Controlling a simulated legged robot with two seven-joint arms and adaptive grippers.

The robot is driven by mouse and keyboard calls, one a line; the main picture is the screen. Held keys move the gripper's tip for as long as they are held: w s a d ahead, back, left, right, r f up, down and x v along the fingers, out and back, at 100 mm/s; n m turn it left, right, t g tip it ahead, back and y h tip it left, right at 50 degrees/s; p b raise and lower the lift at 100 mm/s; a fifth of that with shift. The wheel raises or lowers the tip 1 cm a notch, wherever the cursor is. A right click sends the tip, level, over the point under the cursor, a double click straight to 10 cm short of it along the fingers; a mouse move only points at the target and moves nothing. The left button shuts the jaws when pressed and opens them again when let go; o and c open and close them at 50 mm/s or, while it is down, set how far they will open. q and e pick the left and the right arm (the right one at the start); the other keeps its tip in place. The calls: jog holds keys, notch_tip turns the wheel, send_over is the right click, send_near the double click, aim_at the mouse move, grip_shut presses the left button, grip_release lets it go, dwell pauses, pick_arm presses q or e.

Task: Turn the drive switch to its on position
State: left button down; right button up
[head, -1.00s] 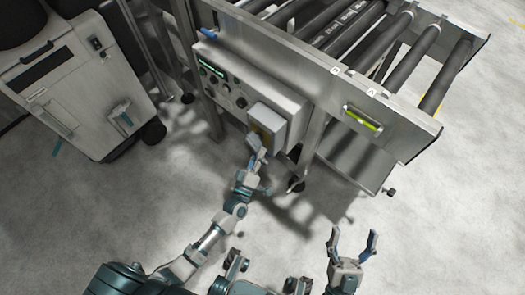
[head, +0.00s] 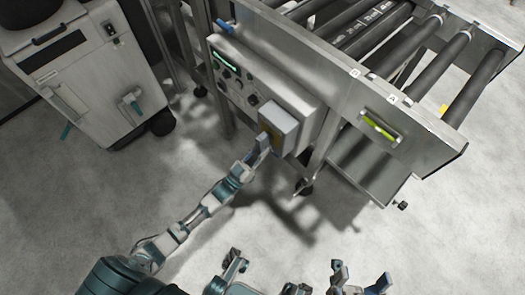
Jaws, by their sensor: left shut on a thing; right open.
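The drive switch box (head: 284,122) is a pale grey box with a yellow plate on its front. It sticks out at the lower right end of the control panel. My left gripper (head: 262,146) is at the front of this box, shut on what appears to be the switch handle. The gripper hides the handle, so I cannot tell its angle. My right gripper (head: 361,274) is open and empty at the bottom edge, well away from the switch.
The control panel (head: 240,88) with dark knobs and a green display is fixed to the conveyor frame (head: 335,68). Dark rollers (head: 425,62) lie above. A grey cabinet (head: 85,75) stands at the left.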

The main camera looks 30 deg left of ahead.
pick_arm(q)
jog(key=shift+a+f+m+h, duration=0.15)
jog(key=shift+f+m+h, duration=0.2)
jog(key=shift+m, duration=0.25)
jog(key=c, duration=1)
grip_release()
jog(key=shift+c, duration=0.2)
jog(key=shift+o, duration=0.4)
jog(key=shift+a+r, duration=0.1)
jog(key=v, duration=1.2)
jog(key=shift+a, duration=0.15)
